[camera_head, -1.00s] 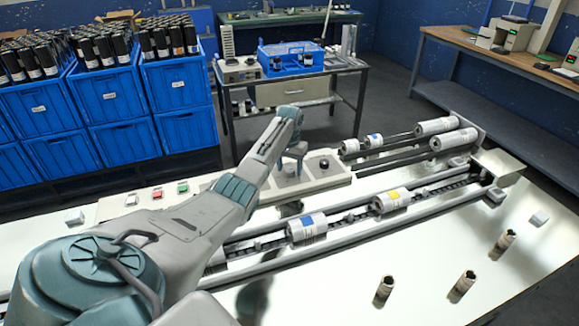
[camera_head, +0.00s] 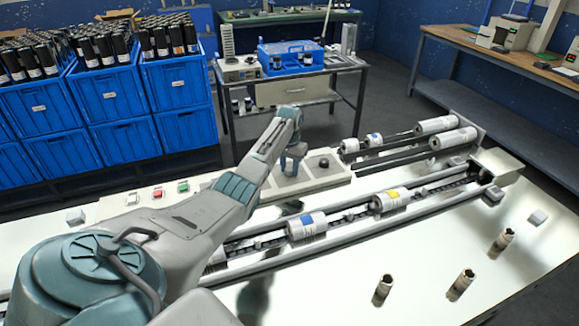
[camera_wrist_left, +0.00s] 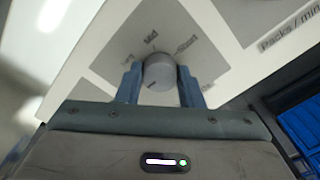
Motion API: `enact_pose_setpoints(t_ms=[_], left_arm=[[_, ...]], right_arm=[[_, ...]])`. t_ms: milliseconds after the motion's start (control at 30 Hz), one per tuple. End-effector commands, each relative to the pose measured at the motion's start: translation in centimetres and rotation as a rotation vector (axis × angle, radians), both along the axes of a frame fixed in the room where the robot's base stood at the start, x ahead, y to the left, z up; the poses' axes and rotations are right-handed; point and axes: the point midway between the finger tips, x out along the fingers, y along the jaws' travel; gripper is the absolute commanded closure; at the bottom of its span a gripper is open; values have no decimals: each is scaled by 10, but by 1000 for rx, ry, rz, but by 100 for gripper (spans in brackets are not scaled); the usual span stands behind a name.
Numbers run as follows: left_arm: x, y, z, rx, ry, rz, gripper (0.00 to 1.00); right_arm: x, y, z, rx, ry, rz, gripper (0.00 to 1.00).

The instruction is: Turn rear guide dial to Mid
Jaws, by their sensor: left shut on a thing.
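The grey round dial (camera_wrist_left: 159,73) sits between the two blue-grey fingers of my left gripper (camera_wrist_left: 160,84) in the left wrist view, with the fingers shut on its sides. Printed labels surround it on a grey patch: "Mid" (camera_wrist_left: 151,37) above, "Start" (camera_wrist_left: 187,46) at upper right, and one unreadable at left. A short dark mark shows on the knob's lower left; I cannot tell for sure which label the dial points to. In the head view my left gripper (camera_head: 291,166) is down at the control panel (camera_head: 312,183), hiding the dial. My right gripper is not in view.
A dark knob (camera_head: 323,163) stands on the panel right of my gripper. Red and green buttons (camera_head: 183,186) lie to the left. Rollers and a conveyor with wrapped rolls (camera_head: 307,227) run in front. Several small cylinders (camera_head: 461,284) stand at the front right.

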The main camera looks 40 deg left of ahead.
Motion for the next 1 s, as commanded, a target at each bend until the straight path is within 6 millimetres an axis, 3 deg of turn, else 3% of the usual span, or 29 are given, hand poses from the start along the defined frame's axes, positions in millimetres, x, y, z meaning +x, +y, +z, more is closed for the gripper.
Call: enact_pose_setpoints(t_ms=[400,1000], left_arm=[[0,0,3,0,0,-345,89],[1,0,2,2,-3,-917,89]], right_arm=[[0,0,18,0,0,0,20],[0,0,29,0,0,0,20]])
